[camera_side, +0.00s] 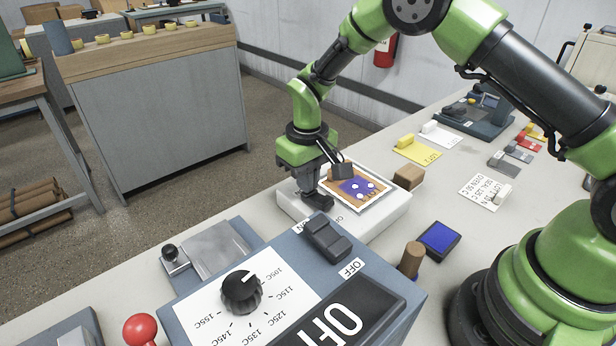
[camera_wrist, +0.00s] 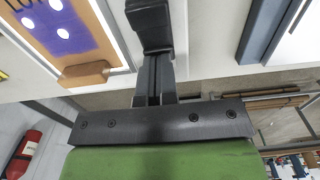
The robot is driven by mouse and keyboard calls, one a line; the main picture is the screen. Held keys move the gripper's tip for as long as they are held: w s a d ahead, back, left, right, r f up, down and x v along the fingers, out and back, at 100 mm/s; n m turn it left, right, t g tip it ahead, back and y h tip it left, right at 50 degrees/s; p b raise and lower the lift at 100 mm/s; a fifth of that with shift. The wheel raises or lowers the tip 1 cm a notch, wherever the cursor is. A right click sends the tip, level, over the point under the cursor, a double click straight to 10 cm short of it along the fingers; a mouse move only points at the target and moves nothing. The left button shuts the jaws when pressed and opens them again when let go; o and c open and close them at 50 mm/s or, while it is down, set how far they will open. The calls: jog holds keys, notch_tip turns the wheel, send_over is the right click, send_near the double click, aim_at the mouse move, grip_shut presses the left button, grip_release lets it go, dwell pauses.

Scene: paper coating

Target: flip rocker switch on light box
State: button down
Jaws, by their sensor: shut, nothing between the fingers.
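The light box (camera_side: 385,218) is a low white slab on the bench in the side view; its white top also shows in the wrist view (camera_wrist: 200,40). A dark rocker switch (camera_side: 320,202) sits at its near left end, and shows in the wrist view (camera_wrist: 150,24) just beyond my fingertips. My gripper (camera_side: 308,192) points down over that end, shut and empty, with its fingertips at the rocker. The wrist view shows the closed fingers (camera_wrist: 154,72) side by side. I cannot tell whether they touch the rocker. Lettering beside it is partly hidden.
A framed purple and orange print (camera_side: 352,187) lies on the light box. A blue console (camera_side: 275,233) in front carries a dial (camera_side: 241,291), another dark rocker (camera_side: 327,238) and an OFF display (camera_side: 335,318). A wooden block (camera_side: 408,178) and blue pad (camera_side: 439,241) stand to the right.

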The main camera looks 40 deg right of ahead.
jog(key=shift+s, duration=0.1)
jog(key=shift+r, duration=0.75)
jog(key=shift+r, duration=0.1)
jog(key=w+r, duration=0.3)
jog(key=r, duration=1)
jog(key=shift+r, duration=0.25)
